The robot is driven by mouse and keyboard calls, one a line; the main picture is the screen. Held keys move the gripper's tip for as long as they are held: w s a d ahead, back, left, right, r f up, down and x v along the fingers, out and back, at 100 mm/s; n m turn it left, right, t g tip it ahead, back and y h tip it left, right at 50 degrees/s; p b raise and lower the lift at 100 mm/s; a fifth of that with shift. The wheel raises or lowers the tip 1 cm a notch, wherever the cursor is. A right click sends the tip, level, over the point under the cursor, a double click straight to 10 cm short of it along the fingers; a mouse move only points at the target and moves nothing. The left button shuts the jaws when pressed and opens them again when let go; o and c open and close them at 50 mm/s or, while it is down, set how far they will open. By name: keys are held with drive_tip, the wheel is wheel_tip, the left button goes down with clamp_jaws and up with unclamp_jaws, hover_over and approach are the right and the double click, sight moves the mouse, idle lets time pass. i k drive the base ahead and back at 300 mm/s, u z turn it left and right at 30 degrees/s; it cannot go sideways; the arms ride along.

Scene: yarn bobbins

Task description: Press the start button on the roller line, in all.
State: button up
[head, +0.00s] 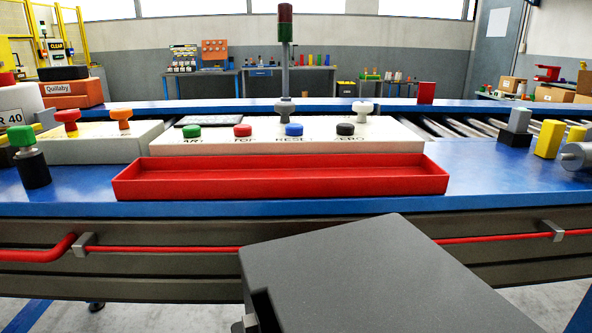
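A pale control box (400,138) stands on the blue bench top in the head view. Its sloped face carries a row of knobs. The green start button (192,132) is at the left end, above a partly hidden label that reads "ART". To its right are a red button (243,130) over "TOP", a blue button (294,129) over "RESET" and a black button (345,129) over what looks like "ZERO". My gripper is not in view.
The empty red tray (280,188) lies directly before the box. A second box with red (67,118) and orange knobs (122,116) stands left, beside a green-topped black post (30,165). A signal post (285,60) rises behind. Rollers (470,128) run at right.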

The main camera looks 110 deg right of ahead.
sight(194, 131)
drive_tip(key=z, duration=5.65)
drive_tip(key=k, duration=0.1)
drive_tip(key=u, duration=1.6)
drive_tip(key=k, duration=0.85)
drive_tip(key=z, duration=0.15)
drive_tip(key=i, duration=0.85)
drive_tip(key=u, duration=0.1)
